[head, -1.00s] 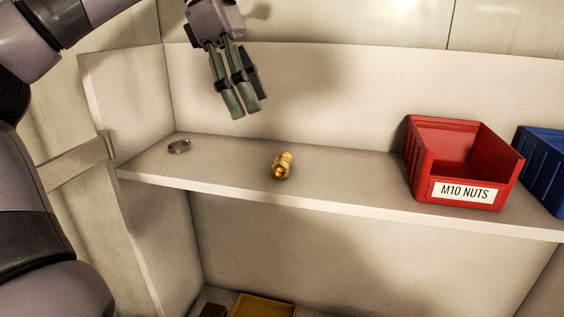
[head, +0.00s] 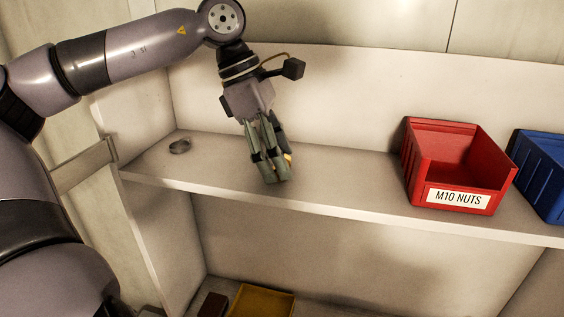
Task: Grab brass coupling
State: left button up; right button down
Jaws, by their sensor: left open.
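The brass coupling (head: 288,158) lies on the upper shelf and is mostly hidden behind my left gripper. Only a small golden edge of it shows at the right side of the fingers. My left gripper (head: 271,180) points down at the shelf, in front of or around the coupling; I cannot tell which. It is open, and its fingers look close together from this angle. My right gripper is not in view.
A grey metal ring (head: 180,146) lies on the shelf to the left. A red bin (head: 458,166) labelled M10 NUTS and a blue bin (head: 540,175) stand to the right. The shelf (head: 345,180) is clear between coupling and red bin. A yellow tray (head: 262,302) sits below.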

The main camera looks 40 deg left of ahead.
pick_arm(q)
jog(key=shift+s, duration=0.1)
jog(key=shift+c, duration=1.3)
jog(key=c, duration=0.9)
jog(key=shift+r, duration=0.15)
jog(key=shift+c, duration=0.2)
